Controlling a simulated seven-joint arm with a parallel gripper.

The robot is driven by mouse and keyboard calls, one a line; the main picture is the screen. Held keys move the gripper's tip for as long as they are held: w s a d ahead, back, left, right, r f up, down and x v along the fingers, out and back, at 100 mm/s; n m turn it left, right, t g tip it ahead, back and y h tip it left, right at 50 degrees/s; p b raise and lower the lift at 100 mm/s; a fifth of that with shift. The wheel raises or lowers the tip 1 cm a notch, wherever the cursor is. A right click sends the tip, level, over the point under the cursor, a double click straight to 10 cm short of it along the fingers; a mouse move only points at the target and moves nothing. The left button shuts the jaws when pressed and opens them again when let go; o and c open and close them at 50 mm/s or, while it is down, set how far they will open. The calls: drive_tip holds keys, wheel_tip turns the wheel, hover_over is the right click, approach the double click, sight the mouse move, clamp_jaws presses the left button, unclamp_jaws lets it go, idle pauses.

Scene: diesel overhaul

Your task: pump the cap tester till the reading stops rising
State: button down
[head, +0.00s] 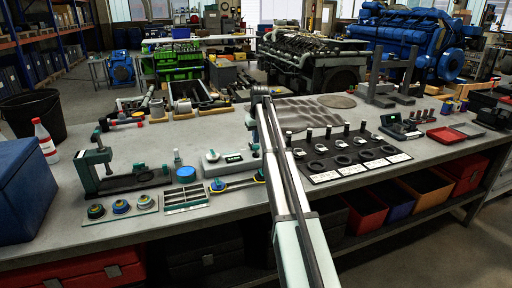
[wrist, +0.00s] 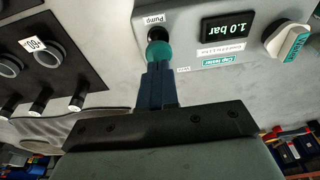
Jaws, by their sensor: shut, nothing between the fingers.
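The cap tester (head: 222,160) is a light grey box on the bench, partly behind my arm in the head view. In the wrist view the cap tester (wrist: 215,65) shows a black display (wrist: 227,27) reading 1.0 bar. A dark pump knob (wrist: 156,36) is beside the "Pump" label, and a pale knob with a teal mark (wrist: 288,42) is at the right. My gripper (wrist: 158,62) is shut and empty, its tips in line with the pump knob, very close to or touching it. I cannot tell whether the knob is pressed down. The head view mostly hides the fingers.
A tray with three caps (head: 121,208), a slotted grey tray (head: 186,194) and a green clamp stand (head: 97,165) are left of the tester. A black board with rings and pegs (head: 325,163) is right of it. Open bench (head: 200,130) lies behind it.

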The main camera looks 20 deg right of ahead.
sight(256, 146)
drive_tip(key=shift+f, duration=0.15)
drive_tip(key=shift+f, duration=1.65)
drive_tip(key=shift+r, duration=1.8)
drive_tip(key=shift+f, duration=0.2)
drive_tip(key=shift+f, duration=1.65)
drive_tip(key=shift+r, duration=1.85)
